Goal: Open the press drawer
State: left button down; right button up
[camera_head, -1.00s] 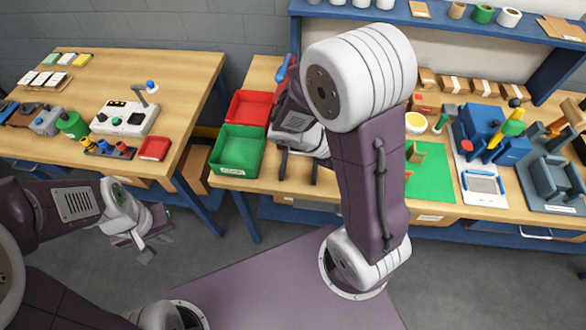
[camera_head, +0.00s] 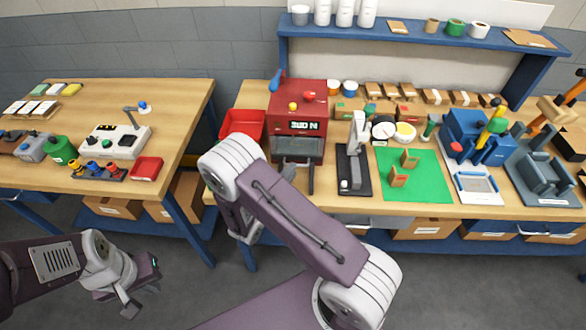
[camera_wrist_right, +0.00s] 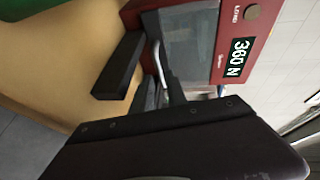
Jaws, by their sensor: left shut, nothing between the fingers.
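The press is a red box (camera_head: 311,91) with a "360 N" display at the back of the middle bench. It has a grey front section (camera_head: 297,147), where the drawer seems to be. In the right wrist view the red press (camera_wrist_right: 239,40) fills the upper right, with a dark window and a thin silver handle (camera_wrist_right: 158,62) in front. My left gripper (camera_head: 140,287) is shut and empty, low at left, away from the bench.
A red bin (camera_head: 242,124) stands left of the press. A black stand with a white lever (camera_head: 355,170) and a green mat (camera_head: 415,175) are to its right. My right forearm hides part of the bench's front left. The left bench (camera_head: 180,100) is separate.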

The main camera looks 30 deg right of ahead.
jog(key=shift+x, duration=1.15)
jog(key=shift+s, duration=0.1)
grip_shut()
dwell(0.4)
